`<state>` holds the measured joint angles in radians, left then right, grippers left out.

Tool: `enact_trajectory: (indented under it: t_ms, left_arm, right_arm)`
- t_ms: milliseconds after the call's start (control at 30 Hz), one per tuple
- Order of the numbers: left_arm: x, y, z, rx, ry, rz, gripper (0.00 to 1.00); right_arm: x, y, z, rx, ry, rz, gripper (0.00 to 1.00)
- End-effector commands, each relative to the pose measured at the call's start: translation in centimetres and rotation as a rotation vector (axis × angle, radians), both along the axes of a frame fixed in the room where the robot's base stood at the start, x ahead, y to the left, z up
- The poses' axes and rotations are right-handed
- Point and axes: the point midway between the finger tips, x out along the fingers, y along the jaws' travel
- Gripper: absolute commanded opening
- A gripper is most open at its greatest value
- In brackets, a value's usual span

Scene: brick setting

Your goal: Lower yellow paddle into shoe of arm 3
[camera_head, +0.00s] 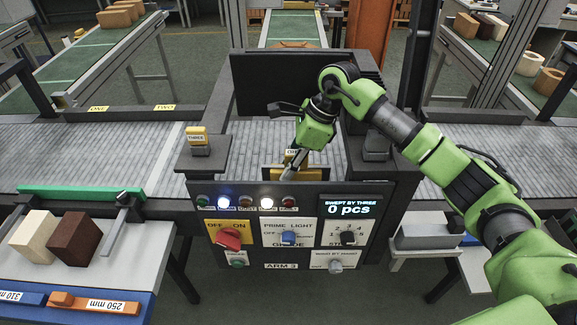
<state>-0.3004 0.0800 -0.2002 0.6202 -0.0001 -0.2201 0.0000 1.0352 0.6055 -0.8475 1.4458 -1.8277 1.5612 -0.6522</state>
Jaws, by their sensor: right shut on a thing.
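The yellow paddle (272,173) shows as a small yellow piece at the top back edge of the ARM 3 control box (280,266). My right gripper (291,168) is shut on it from above, with its fingers pointing down and to the left. The gripper and the box's top edge hide much of the paddle. The shoe of arm 3 cannot be made out clearly; whether the paddle's lower end is in it or above it cannot be told. My left gripper is not in view.
A grey conveyor (85,155) runs across behind the box. A dark panel (255,85) stands behind the gripper. A post with a yellow THREE label (197,139) stands left. The box front has a red knob (229,239) and a display (349,207) reading 0 pcs. Two blocks (75,238) lie left.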

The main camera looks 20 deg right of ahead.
Motion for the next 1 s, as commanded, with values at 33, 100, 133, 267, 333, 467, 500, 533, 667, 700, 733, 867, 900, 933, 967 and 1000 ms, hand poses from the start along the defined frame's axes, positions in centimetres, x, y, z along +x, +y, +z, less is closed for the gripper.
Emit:
enact_trajectory:
  t_ms: [33,100,133,267,333,467,500,533,667,700,733,867,900,933,967,1000]
  left_arm:
    - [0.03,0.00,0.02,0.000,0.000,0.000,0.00]
    - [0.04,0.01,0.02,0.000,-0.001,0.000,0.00]
    - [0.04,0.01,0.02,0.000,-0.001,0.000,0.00]
    - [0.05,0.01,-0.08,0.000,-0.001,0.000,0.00]
    - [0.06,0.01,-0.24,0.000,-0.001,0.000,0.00]
    - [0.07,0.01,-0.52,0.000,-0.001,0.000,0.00]
    - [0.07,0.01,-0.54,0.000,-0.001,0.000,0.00]
    - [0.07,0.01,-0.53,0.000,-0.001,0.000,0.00]
    - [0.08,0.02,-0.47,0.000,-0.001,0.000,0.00]
    - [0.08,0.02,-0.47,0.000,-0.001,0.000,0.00]
    - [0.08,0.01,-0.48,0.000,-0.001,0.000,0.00]
    - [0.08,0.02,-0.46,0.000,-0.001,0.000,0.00]
    - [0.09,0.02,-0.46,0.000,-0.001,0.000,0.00]
    - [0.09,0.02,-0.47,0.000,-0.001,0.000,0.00]
    - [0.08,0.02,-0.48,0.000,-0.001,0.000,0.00]
    - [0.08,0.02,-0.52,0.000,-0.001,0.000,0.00]
  right_arm:
    - [0.05,0.02,0.12,0.001,-0.003,0.000,0.00]
    - [0.04,0.03,0.12,0.002,-0.002,0.001,0.00]
    - [0.04,0.02,0.11,0.002,-0.002,0.001,0.00]
    - [0.04,0.01,0.07,0.001,-0.003,0.000,0.00]
    - [0.06,0.01,0.04,0.001,-0.003,0.000,0.00]
    - [0.03,0.01,0.03,0.001,-0.003,0.000,0.00]
    - [0.03,0.02,0.04,0.002,-0.002,0.001,0.00]
    - [0.02,0.02,0.07,0.002,-0.002,0.001,0.00]
    - [0.02,0.02,0.12,0.002,-0.002,0.001,0.00]
    - [0.02,0.03,0.11,0.002,-0.002,0.001,0.00]
    - [0.02,0.02,0.12,0.002,-0.002,0.001,0.00]
    - [0.02,0.02,0.12,0.002,-0.002,0.001,0.00]
    - [0.01,0.01,0.12,0.002,-0.002,0.001,0.00]
    - [0.02,0.02,0.11,0.002,-0.002,0.001,0.00]
    - [0.03,0.01,0.11,0.002,-0.002,0.001,0.00]
    - [0.02,0.01,0.09,0.002,-0.002,0.001,0.00]
